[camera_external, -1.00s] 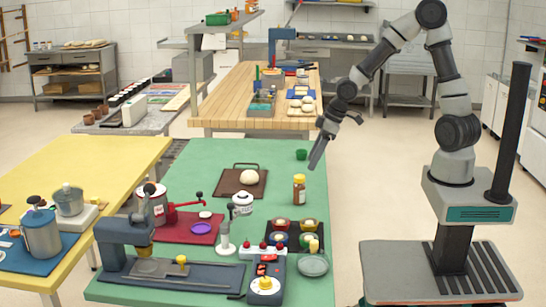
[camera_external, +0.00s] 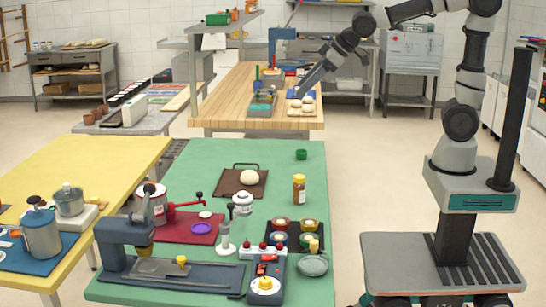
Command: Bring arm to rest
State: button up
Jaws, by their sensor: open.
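My gripper (camera_external: 303,88) is at the upper middle of the outside view, at the end of my arm, which reaches left from my base. It points down and to the left.
The green table (camera_external: 200,165) in front holds a dough ball on a brown board (camera_external: 230,190), a spice jar (camera_external: 299,188), bowls and a press (camera_external: 125,240). A yellow table (camera_external: 100,160) stands left. Floor (camera_external: 365,160) between the green table and my base is clear.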

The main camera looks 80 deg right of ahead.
jog(key=s+a+g+p, duration=0.1)
jog(key=s+a, duration=0.2)
jog(key=s, duration=0.7)
jog(key=s+a+r+g+y+p, duration=0.1)
jog(key=s+a+p, duration=0.1)
jog(key=s, duration=0.8)
jog(key=shift+s+a+y, duration=0.3)
jog(key=shift+s+a, duration=0.05)
jog(key=shift+a, duration=0.05)
